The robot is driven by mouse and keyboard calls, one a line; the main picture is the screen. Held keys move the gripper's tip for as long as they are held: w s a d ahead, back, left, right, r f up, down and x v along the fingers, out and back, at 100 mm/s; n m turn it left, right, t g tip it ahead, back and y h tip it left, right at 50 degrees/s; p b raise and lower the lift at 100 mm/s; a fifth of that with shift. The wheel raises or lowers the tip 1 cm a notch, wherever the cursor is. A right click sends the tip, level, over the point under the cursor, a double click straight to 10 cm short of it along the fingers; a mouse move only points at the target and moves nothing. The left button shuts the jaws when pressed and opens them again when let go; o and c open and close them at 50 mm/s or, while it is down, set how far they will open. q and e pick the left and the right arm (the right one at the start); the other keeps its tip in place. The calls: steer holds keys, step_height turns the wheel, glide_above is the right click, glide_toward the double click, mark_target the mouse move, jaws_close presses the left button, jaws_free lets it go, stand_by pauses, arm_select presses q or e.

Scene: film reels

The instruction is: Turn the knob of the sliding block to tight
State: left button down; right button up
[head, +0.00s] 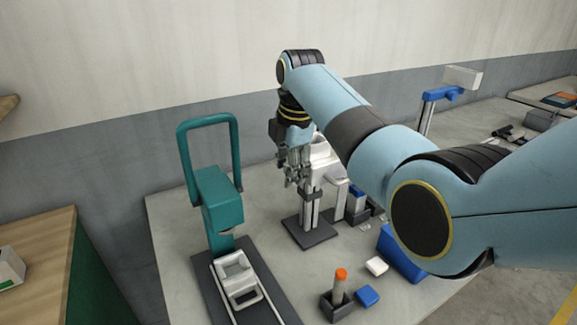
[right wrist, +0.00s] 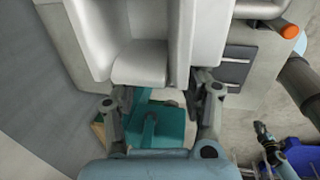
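My right gripper (head: 293,180) points down beside a white block (head: 322,162) on a twin-post stand with a dark base plate (head: 309,232). I take this white block to be the sliding block, but cannot be sure. In the right wrist view my right gripper's fingers (right wrist: 164,92) are apart, and a stepped white part (right wrist: 140,64) shows beyond and between them. I cannot tell whether they touch it. I cannot make out the knob or its setting; the gripper and arm cover part of the stand. My left gripper is not in the head view.
A teal press (head: 217,197) with a white carriage (head: 236,263) on a dark base stands at left. In front are an orange-tipped cylinder (head: 340,285) in a dark holder, a small blue block (head: 368,296) and a white block (head: 376,266). A blue bin (head: 398,262) is partly behind my right arm.

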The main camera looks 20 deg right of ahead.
steer(key=c, duration=0.7)
jaws_close()
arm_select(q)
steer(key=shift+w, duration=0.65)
arm_select(e)
steer(key=shift+s, duration=0.1)
